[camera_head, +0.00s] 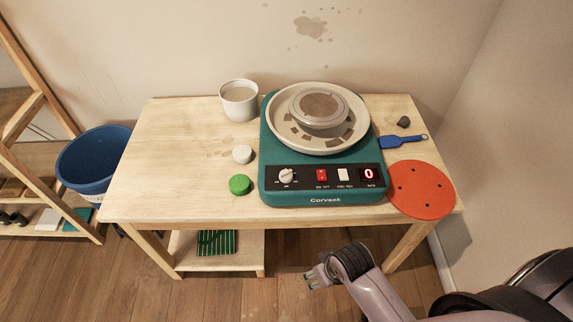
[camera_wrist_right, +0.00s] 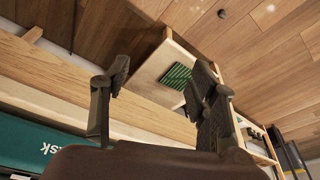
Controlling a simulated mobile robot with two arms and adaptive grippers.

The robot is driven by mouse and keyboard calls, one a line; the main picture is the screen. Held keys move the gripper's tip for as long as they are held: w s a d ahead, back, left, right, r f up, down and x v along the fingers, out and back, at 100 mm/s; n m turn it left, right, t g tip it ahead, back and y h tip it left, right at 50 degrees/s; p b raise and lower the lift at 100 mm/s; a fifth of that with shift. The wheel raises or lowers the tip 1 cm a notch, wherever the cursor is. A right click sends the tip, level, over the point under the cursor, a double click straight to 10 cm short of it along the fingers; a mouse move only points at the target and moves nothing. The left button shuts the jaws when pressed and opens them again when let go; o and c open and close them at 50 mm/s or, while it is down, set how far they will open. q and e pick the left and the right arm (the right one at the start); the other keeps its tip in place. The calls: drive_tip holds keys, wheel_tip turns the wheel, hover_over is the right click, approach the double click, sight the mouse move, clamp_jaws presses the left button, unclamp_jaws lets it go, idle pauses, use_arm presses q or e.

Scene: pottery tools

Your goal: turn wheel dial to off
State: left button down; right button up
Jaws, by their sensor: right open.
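The pottery wheel (camera_head: 269,181) is a teal box with a pale splash pan and a grey wheel head on top, standing on the wooden table. Its white dial (camera_head: 286,175) is at the left of the black front panel. My right gripper (camera_head: 314,279) is in front of the table, apart from the wheel. In the right wrist view its fingers (camera_wrist_right: 160,82) are spread with nothing between them. My left gripper is not in view.
A white bucket (camera_head: 239,104), a white lump (camera_head: 242,154) and a green lid (camera_head: 239,185) stand left of the wheel. An orange disc (camera_head: 421,190) and a blue tool (camera_head: 402,141) lie right. A blue tub (camera_head: 92,160) and shelf (camera_head: 24,117) are at far left.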

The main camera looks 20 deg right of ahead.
drive_tip(key=w+a+r+p, duration=0.1)
drive_tip(key=w+a+r, duration=0.2)
drive_tip(key=w+r, duration=0.45)
wheel_tip(320, 180, up, 20)
drive_tip(key=m+g, duration=0.3)
hover_over(286, 172)
drive_tip(key=shift+h, duration=0.4)
wheel_tip(286, 172, down, 18)
drive_tip(key=shift+r+p, duration=0.2)
drive_tip(key=shift+p, duration=0.9)
drive_tip(key=shift+m, duration=0.3)
drive_tip(key=c, duration=1.2)
